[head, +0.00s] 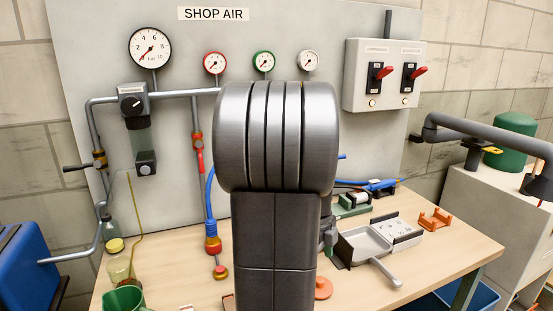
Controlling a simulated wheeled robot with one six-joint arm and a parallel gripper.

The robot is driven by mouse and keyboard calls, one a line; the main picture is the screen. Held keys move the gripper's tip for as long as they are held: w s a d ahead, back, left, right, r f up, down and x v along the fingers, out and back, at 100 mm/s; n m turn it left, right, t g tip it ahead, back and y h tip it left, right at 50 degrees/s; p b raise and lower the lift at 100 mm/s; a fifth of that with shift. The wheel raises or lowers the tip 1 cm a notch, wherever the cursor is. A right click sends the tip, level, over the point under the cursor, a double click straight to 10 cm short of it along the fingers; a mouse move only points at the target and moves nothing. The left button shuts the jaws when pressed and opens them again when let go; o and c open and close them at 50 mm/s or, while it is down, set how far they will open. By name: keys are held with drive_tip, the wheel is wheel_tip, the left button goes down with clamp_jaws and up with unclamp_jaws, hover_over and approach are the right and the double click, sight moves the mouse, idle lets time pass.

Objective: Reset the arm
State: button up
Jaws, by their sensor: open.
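My own arm fills the middle of the head view, with a thick ribbed grey joint above a dark link. My gripper cannot be made out; the arm hides whatever is behind it. A small grey part shows at the right edge of the link, but I cannot tell what it belongs to.
The wooden bench (451,247) holds a grey tray with a handle (365,243), an orange bracket (435,219) and a green cup (122,299). Behind stands the SHOP AIR panel (340,20) with gauges and pipes. A switch box (384,75) is at right, a blue box (25,270) at left.

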drive_tip(key=f, duration=0.7)
drive_tip(key=shift+s+d, duration=0.3)
drive_tip(key=shift+d, duration=0.05)
drive_tip(key=shift+r, duration=2.05)
